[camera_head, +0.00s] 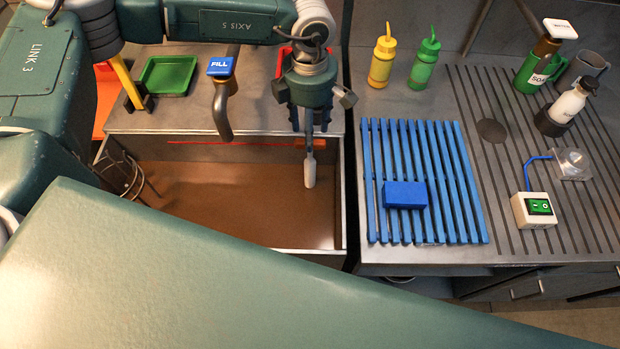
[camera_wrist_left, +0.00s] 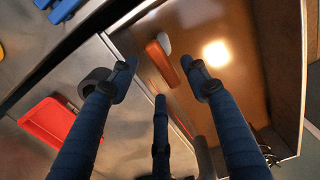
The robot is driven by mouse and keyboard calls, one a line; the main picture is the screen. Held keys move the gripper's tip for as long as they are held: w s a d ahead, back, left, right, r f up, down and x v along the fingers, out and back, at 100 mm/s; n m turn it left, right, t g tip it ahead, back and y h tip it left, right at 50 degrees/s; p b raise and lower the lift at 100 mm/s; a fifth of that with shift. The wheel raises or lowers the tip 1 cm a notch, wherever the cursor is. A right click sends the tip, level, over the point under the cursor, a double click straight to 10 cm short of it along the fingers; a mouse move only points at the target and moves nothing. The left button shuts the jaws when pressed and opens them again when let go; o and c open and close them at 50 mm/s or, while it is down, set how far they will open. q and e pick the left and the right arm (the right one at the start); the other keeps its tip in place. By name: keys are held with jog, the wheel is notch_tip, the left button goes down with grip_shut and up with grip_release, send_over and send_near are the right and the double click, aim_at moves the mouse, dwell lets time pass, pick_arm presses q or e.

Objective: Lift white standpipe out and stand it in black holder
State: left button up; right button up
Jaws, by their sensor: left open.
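A white upright piece, which looks like the standpipe (camera_head: 310,170), stands in the brown water of the sink (camera_head: 235,247). In the left wrist view a white rounded end (camera_wrist_left: 164,42) shows just past an orange block. My left gripper (camera_head: 309,118) points down over the sink, above the white piece. Its fingers (camera_wrist_left: 160,84) are spread and nothing is between them. A dark open-topped cylinder (camera_wrist_left: 92,77), perhaps the black holder, stands on the counter by the sink edge in the left wrist view; I cannot pick it out in the head view. My right gripper is not in view.
The orange block (camera_wrist_left: 161,63) is at the sink wall. A red tray (camera_wrist_left: 48,121) lies on the counter. A fill tap (camera_head: 222,110) overhangs the sink's back edge. A blue rack (camera_head: 442,180) bearing a blue block (camera_head: 405,195) is to the right.

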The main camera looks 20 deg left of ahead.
pick_arm(q)
notch_tip(320, 180, down, 4)
jog(key=shift+s+r+p, duration=0.1)
jog(key=shift+r+p, duration=0.1)
jog(key=shift+p, duration=0.65)
jog(key=shift+f, duration=0.4)
jog(key=shift+r, duration=0.1)
grip_shut()
